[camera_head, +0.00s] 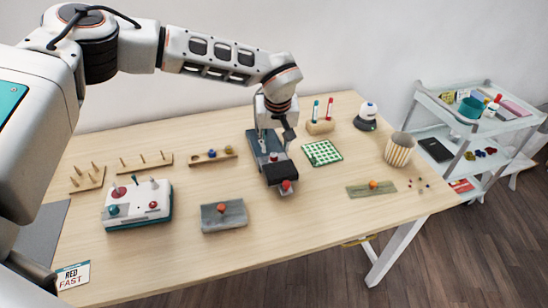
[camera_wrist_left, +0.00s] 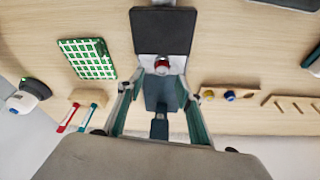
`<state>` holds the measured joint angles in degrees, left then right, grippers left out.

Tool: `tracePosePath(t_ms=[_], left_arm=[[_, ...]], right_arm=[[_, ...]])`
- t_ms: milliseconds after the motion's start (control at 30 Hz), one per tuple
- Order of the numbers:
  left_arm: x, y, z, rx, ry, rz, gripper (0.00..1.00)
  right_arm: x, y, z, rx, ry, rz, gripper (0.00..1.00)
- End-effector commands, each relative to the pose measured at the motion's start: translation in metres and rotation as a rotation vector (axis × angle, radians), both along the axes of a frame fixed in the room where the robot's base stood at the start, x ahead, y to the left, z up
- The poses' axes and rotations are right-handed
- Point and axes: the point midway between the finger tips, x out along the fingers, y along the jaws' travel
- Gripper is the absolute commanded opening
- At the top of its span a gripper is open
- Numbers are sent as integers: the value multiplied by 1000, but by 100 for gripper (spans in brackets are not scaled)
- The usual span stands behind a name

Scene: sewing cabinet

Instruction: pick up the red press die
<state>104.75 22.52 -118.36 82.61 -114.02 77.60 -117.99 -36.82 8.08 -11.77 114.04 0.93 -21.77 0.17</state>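A small red piece, which looks like the red press die (camera_head: 274,157), sits on the dark grey-teal press (camera_head: 258,146), just behind its black block. In the left wrist view the red die (camera_wrist_left: 162,66) shows near the middle, beside the black block (camera_wrist_left: 163,31). My left gripper (camera_head: 275,138) points down over the rear of the press. In the wrist view the left gripper (camera_wrist_left: 160,92) is open, its fingers apart on either side of the press, with nothing held. The red die lies a little beyond the fingertips. Its lower part is hidden. My right gripper is not in view.
A green checked cloth (camera_head: 322,153) lies right of the press, and a wooden holder (camera_head: 320,127) with red and teal sticks stands behind it. A grey block (camera_head: 224,216) and a white control box (camera_head: 137,207) are to the left.

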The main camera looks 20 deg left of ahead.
Motion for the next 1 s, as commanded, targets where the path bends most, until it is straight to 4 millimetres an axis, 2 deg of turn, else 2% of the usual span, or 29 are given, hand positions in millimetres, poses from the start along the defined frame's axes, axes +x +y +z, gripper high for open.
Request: tracePosePath(t_ms=[200,300,533,567,667,700,1000], left_arm=[[6,7,-33,-1,4,1,36],[9,8,-42,-1,2,2,36],[10,8,-43,-2,0,1,36],[10,8,-43,-2,0,1,30],[10,8,-43,-2,0,1,5],[10,8,-43,-2,0,1,0],[10,8,-43,-2,0,1,0]], right_arm=[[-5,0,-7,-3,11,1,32],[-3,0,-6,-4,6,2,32],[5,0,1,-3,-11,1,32],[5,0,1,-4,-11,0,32],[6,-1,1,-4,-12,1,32],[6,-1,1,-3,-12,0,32],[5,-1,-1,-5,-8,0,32]])
